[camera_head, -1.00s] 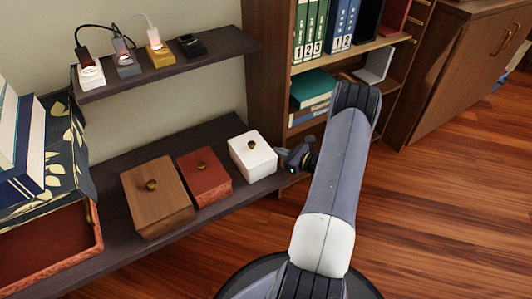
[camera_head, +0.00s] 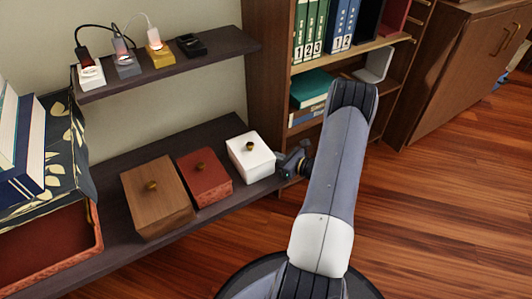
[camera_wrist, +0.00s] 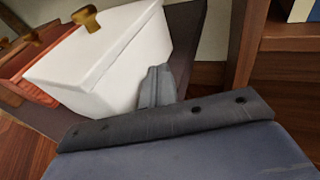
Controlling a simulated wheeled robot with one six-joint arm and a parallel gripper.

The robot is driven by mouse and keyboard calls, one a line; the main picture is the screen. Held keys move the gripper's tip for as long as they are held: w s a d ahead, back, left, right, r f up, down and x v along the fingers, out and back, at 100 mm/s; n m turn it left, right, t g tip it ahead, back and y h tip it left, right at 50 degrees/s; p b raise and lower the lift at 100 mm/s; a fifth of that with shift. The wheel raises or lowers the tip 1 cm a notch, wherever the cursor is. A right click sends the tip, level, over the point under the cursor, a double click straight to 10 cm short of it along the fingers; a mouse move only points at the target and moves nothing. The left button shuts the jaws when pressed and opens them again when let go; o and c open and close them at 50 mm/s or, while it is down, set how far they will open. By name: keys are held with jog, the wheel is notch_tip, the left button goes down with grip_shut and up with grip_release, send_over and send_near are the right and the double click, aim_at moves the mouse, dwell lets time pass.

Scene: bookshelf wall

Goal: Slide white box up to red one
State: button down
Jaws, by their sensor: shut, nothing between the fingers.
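The white box (camera_head: 250,158), with a brass knob on its lid, stands on the lower shelf. The red box (camera_head: 204,177), also with a knob, stands to its left, with a narrow gap between them in the head view. My gripper (camera_head: 283,160) is shut and empty at the white box's right side. In the wrist view my gripper's finger (camera_wrist: 157,86) lies against or very close to the right wall of the white box (camera_wrist: 105,60). The red box (camera_wrist: 28,65) is partly hidden behind the white one there.
A brown wooden box (camera_head: 157,200) stands left of the red box on the lower shelf (camera_head: 118,222). An upper shelf (camera_head: 225,42) with small chargers hangs above. A bookcase (camera_head: 268,90) rises behind my gripper on the right. Bare shelf lies behind the boxes.

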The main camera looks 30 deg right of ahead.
jog(key=shift+s+a, duration=0.1)
jog(key=shift+a, duration=0.2)
jog(key=d, duration=0.2)
jog(key=w+d+b, duration=0.1)
jog(key=d, duration=0.1)
jog(key=shift+w, duration=0.1)
jog(key=p+v, duration=0.3)
jog(key=v, duration=0.7)
jog(key=shift+s+d, duration=0.15)
jog(key=shift+s, duration=0.2)
jog(key=shift+w, duration=0.1)
